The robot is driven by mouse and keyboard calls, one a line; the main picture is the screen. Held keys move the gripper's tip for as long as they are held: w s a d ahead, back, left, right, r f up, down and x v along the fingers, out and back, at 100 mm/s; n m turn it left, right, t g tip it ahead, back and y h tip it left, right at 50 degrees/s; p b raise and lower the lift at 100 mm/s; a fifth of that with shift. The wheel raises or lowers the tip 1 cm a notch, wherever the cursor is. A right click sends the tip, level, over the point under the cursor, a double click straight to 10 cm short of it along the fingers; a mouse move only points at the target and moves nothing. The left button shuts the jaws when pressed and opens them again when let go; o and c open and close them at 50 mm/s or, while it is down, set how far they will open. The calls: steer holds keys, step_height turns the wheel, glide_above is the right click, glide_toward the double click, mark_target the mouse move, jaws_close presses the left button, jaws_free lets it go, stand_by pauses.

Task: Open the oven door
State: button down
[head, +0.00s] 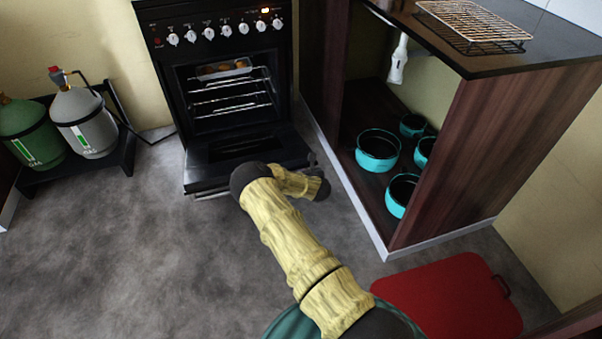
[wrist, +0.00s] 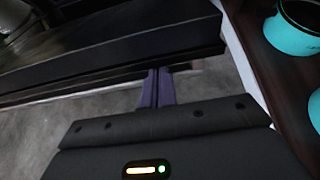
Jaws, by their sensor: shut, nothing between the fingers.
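The black oven (head: 222,75) stands against the back wall in the head view. Its door (head: 240,158) is folded down and lies about flat near the floor, so the lit inside with its wire racks shows. A tray of food (head: 224,69) sits on the upper rack. In the wrist view the door's dark edge (wrist: 100,62) crosses the upper part of the picture. My gripper (wrist: 157,75) is shut and empty, its purple fingers together at or just under that edge; I cannot tell whether they touch it. In the head view my arm hides the fingers.
An open cabinet (head: 445,165) with several turquoise pots (head: 377,150) stands to the right, close to my gripper. Gas bottles (head: 85,122) stand on a black stand at left. A red board (head: 450,298) lies at lower right. The grey floor at left is clear.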

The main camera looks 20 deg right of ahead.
steer(key=s+f+p+v, duration=0.1)
steer(key=p+v, duration=0.1)
steer(key=v, duration=0.7)
steer(key=shift+s+f+p, duration=0.25)
steer(key=shift+f+p, duration=0.05)
steer(key=shift+p, duration=0.1)
